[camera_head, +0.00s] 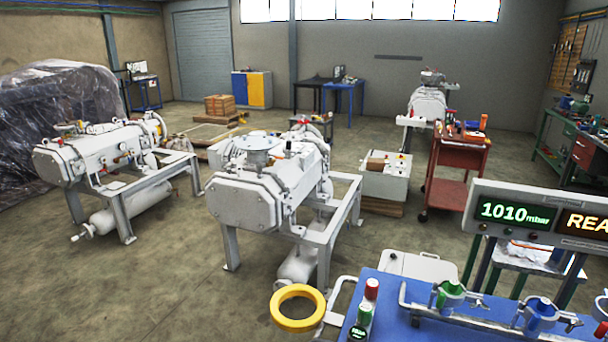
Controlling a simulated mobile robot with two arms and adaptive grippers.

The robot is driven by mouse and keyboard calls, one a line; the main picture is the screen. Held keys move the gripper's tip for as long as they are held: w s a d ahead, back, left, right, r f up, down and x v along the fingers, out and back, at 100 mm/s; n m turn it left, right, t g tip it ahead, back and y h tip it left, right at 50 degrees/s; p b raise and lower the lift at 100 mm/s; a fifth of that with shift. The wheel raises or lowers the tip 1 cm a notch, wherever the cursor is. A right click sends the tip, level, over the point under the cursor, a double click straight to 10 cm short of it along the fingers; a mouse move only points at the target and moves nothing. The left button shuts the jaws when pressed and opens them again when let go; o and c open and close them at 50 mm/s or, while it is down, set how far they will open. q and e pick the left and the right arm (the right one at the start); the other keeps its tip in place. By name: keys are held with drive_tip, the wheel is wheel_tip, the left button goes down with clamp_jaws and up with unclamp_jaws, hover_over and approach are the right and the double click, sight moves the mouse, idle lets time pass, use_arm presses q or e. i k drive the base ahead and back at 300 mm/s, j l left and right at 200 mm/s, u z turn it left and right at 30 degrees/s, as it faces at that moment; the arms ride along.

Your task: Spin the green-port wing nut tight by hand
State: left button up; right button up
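The green port (450,291) is at the lower right, on a metal pipe manifold (475,321) above the blue bench top (388,320). A green part stands at its grey collar; its wing nut is too small to make out clearly, and I cannot tell how tight it is. A blue port (540,312) is to its right on the same manifold. Neither of my grippers is in view.
A display panel (540,212) reading 1010 mbar stands behind the manifold. White pump machines (240,203) stand beyond, with open floor between.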

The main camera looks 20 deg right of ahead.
sight(478, 303)
drive_tip(key=z, duration=1.65)
